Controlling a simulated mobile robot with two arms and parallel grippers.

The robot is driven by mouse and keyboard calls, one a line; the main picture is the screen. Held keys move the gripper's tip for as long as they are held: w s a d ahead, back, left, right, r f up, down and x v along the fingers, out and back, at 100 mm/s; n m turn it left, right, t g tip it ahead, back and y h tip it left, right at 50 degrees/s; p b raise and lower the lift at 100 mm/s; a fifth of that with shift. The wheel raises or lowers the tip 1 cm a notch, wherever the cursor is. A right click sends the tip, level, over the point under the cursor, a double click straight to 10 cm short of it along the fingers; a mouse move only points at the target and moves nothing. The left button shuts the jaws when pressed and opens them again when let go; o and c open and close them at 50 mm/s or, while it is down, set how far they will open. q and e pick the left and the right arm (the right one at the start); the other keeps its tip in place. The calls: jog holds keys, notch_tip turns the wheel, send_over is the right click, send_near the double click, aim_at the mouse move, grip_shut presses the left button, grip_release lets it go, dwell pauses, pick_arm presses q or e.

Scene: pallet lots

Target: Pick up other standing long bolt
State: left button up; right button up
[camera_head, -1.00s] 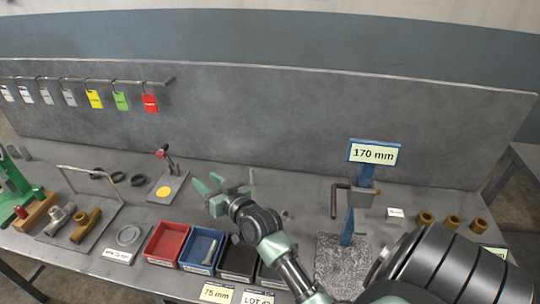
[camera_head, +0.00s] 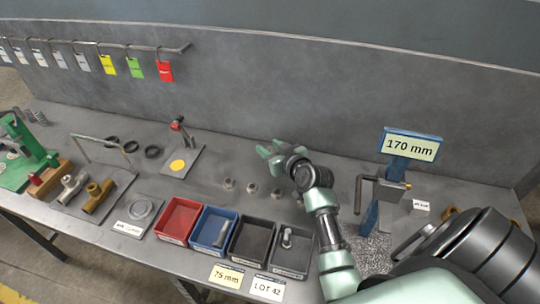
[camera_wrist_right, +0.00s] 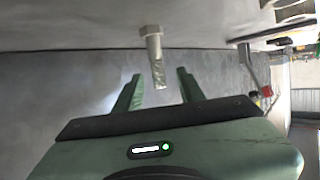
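A long grey bolt (camera_wrist_right: 154,58) stands on its hex head in the right wrist view, where the bench top is at the top of the picture. Its threaded end points toward my right gripper (camera_wrist_right: 159,76) and shows between the two green fingers, which are apart. No contact with either finger is visible. In the head view the right gripper (camera_head: 268,150) is over the back part of the bench, and I cannot make out the standing bolt there. My left gripper is not in view.
Several small round grey parts (camera_head: 252,188) stand in a row in front of the gripper. A red bin (camera_head: 180,220), a blue bin (camera_head: 213,229) with a bolt in it and two dark bins line the front. The 170 mm gauge stand (camera_head: 386,190) is right of my arm.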

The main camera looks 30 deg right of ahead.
grip_shut()
